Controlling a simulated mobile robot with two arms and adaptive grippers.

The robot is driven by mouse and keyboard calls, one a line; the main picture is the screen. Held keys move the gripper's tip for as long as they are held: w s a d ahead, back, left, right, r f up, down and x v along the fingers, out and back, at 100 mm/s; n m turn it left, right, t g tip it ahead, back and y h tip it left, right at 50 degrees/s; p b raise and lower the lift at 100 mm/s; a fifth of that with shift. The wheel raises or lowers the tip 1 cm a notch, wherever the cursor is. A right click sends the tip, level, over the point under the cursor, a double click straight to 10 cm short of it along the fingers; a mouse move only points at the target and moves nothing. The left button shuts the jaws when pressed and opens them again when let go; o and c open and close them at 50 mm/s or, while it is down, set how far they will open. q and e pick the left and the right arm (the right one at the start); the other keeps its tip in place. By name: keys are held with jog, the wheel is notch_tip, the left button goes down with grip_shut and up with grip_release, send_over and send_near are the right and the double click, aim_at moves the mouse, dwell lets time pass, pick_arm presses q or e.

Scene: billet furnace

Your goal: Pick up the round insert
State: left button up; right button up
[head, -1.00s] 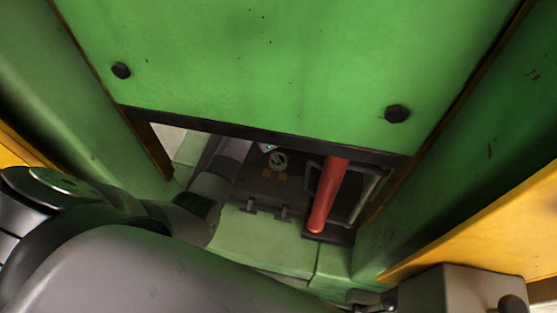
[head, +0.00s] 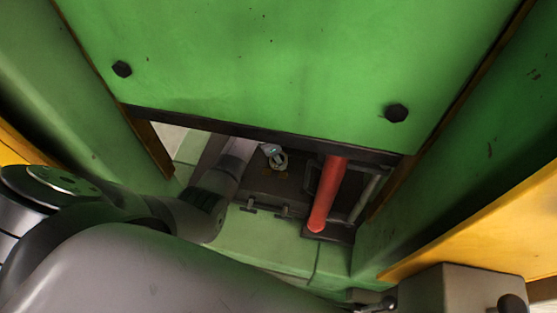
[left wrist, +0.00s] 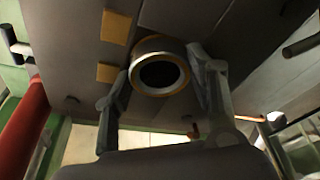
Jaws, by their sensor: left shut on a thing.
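The round insert (head: 279,161) is a small metal ring with a dark hole, seen in the head view through the opening under the green panel. It also shows large in the left wrist view (left wrist: 160,74), with a pale rim and a yellowish outer edge. My left gripper (left wrist: 162,82) has one finger on each side of the ring and is shut on it. In the head view only a bit of the gripper's tip shows beside the ring; the green panel and my own arm hide much around it. My right gripper is not in view.
A red bar (head: 328,195) stands right of the ring inside the opening, with a grey rod (head: 364,198) beside it. The green panel (head: 270,75) hangs low above my left arm. Yellow patches (left wrist: 115,26) mark the dark plate behind the ring. Green walls flank the opening.

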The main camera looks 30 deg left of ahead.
pick_arm(q)
grip_shut()
jog(key=shift+w, duration=0.1)
dwell(0.3)
jog(key=shift+r, duration=0.2)
